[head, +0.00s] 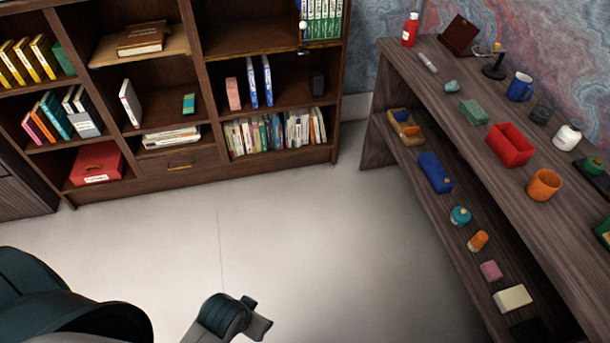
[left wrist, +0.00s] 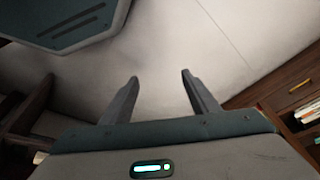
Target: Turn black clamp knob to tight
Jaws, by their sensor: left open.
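I cannot make out a black clamp knob for certain in either view. A small black stand (head: 494,69) with a thin upright and a pale piece beside its top stands at the far end of the wooden desk (head: 455,66). Any knob on it is too small to tell. My left gripper (left wrist: 158,78) is open and empty in the left wrist view, its two fingers apart over the pale floor. It is far from the stand. My right gripper is in neither view.
The desk top holds a blue mug (head: 519,87), a red bin (head: 510,145), an orange cup (head: 543,185) and a white jar (head: 567,137). Its lower shelf holds a blue case (head: 434,172) and several small items. A bookcase (head: 197,80) stands behind. The floor (head: 310,220) between is clear.

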